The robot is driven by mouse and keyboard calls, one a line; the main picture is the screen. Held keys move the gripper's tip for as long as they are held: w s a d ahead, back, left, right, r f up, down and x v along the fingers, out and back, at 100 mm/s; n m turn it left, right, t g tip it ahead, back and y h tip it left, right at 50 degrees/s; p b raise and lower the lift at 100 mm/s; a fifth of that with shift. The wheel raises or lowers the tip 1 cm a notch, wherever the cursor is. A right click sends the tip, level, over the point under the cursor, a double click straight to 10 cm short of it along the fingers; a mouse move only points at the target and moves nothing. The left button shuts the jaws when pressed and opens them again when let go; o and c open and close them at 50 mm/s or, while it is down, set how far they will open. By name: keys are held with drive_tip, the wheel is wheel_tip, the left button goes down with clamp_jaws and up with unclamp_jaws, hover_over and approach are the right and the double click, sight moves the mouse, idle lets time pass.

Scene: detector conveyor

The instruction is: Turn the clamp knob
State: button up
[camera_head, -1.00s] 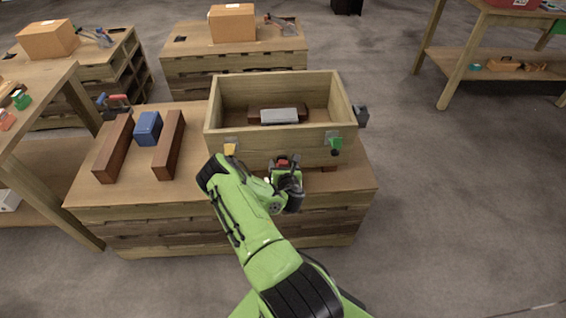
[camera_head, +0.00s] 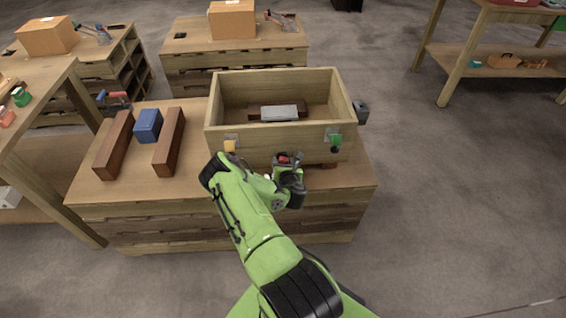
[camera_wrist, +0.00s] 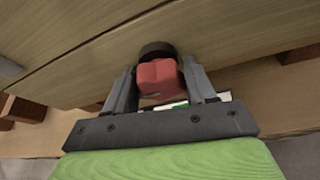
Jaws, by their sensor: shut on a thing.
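The clamp knob is a red lobed knob (camera_wrist: 158,78) with a black collar behind it, on the front wall of a wooden box (camera_head: 265,143). In the head view the red knob (camera_head: 284,159) shows only a little above my wrist. My gripper (camera_wrist: 162,80) has one finger on each side of the red knob and is shut on it. In the head view my gripper (camera_head: 287,164) is at the front wall, between a yellow knob (camera_head: 230,146) and a green knob (camera_head: 335,141). The fingertips are partly hidden there by my arm.
The box stands on a wooden workbench (camera_head: 90,185) and holds a grey block (camera_head: 279,113). Two brown bars (camera_head: 168,142) and a blue block (camera_head: 148,126) lie to the left. A grey part (camera_head: 361,110) sticks out from the box's right side.

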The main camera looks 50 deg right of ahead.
drive_tip(key=shift+m+t+y+p, duration=0.4)
drive_tip(key=shift+m+t, duration=0.3)
drive_tip(key=shift+m, duration=0.5)
drive_tip(key=m+t, duration=0.1)
drive_tip(key=m, duration=0.2)
drive_tip(key=shift+s+t, duration=0.1)
drive_tip(key=shift+t, duration=0.3)
drive_tip(key=m+t+b, duration=0.1)
drive_tip(key=m, duration=0.2)
drive_tip(key=shift+f+m+t+y, duration=0.1)
drive_tip(key=shift+m+t+y, duration=0.2)
drive_tip(key=shift+t+y, duration=0.1)
drive_tip(key=shift+m+t+b, duration=0.4)
drive_tip(key=shift+m+t, duration=0.2)
drive_tip(key=shift+m, duration=0.9)
drive_tip(key=o, duration=0.9)
drive_tip(key=shift+o, duration=0.2)
